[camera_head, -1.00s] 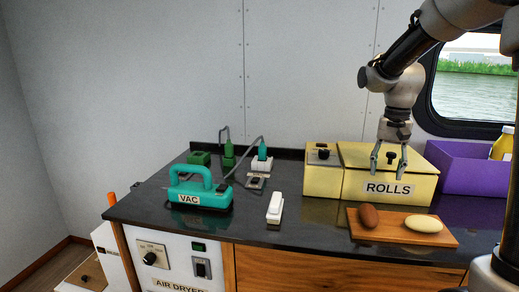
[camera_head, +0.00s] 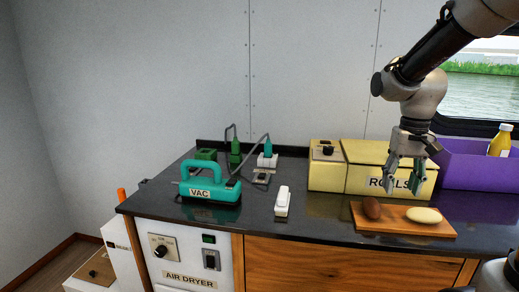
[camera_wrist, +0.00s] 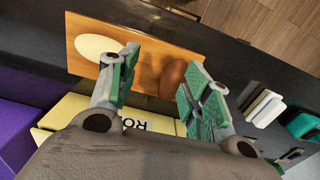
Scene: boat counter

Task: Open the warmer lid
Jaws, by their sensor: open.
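The warmer is a pale yellow box labelled ROLLS (camera_head: 361,182), standing at the back of the dark counter in the head view. Its lid (camera_head: 366,152) looks shut, and my arm and gripper hide its right part and the knob. My gripper (camera_head: 404,188) is open and empty, pointing down in front of the warmer's label. In the wrist view my gripper (camera_wrist: 160,85) has its fingers spread, with the yellow warmer front (camera_wrist: 75,108) behind them and the board beyond. I cannot tell whether a finger touches the warmer.
A wooden board (camera_head: 381,226) with a brown roll (camera_head: 372,208) and a pale roll (camera_head: 424,215) lies in front of the warmer. A purple bin (camera_head: 470,172) stands right. A white switch (camera_head: 282,201) and teal VAC (camera_head: 211,190) are left.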

